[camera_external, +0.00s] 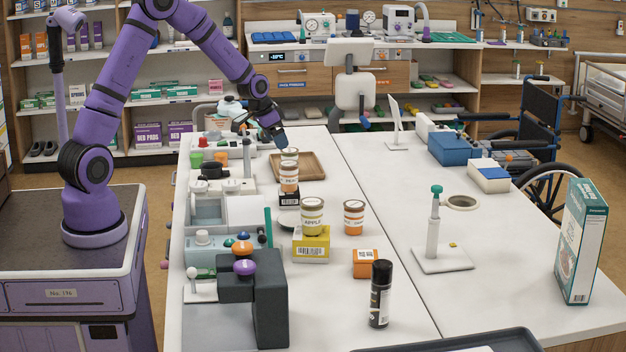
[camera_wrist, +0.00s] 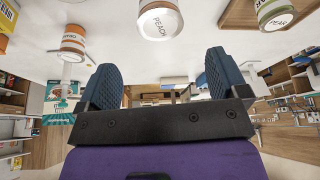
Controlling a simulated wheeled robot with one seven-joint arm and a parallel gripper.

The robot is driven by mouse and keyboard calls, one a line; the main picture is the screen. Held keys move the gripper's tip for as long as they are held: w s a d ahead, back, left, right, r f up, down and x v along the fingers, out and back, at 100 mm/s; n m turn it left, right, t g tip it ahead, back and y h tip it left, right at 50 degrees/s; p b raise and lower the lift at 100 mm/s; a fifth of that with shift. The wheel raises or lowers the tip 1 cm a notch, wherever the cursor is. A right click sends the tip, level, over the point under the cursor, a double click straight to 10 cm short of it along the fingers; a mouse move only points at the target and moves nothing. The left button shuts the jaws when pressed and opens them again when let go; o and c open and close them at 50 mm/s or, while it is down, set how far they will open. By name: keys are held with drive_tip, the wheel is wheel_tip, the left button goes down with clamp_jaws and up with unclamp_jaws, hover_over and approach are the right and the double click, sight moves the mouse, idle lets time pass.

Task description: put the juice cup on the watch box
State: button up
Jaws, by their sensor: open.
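Several lidded juice cups stand on the white table. A cup labelled PEACH, with an orange body (camera_external: 289,178), stands at or on a small dark box with a white label (camera_external: 288,198); it also shows in the wrist view (camera_wrist: 161,20). A PEAR cup (camera_external: 289,154) is just behind it, also at the upper right of the wrist view (camera_wrist: 277,14). An APPLE cup (camera_external: 312,217) stands on a yellow box (camera_external: 311,248). An orange cup (camera_external: 354,218) stands right of it. My gripper (camera_external: 281,141) is open and empty beyond the PEACH cup. No box is readable as the watch box.
A brown wooden tray (camera_external: 312,170) lies beside the PEAR cup. An orange box (camera_external: 365,264) and a black spray can (camera_external: 380,293) stand nearer the camera.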

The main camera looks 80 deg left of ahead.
drive_tip(key=s+d+r+m, duration=0.1)
drive_tip(key=s+d+r, duration=0.5)
drive_tip(key=d+r, duration=0.35)
drive_tip(key=s+d+r+m, duration=0.1)
drive_tip(key=s+d+r, duration=0.4)
drive_tip(key=d+r, duration=0.5)
drive_tip(key=s+d+r, duration=0.1)
drive_tip(key=s+d, duration=0.2)
drive_tip(key=s, duration=0.4)
drive_tip(key=s+d+r, duration=0.1)
drive_tip(key=s+d, duration=0.3)
drive_tip(key=s, duration=0.4)
drive_tip(key=s+d+r+t+h, duration=0.1)
drive_tip(key=s+d, duration=0.3)
drive_tip(key=s, duration=0.3)
drive_tip(key=shift+s+d+m, duration=0.15)
drive_tip(key=shift+d+m, duration=0.1)
drive_tip(key=shift+m, duration=0.05)
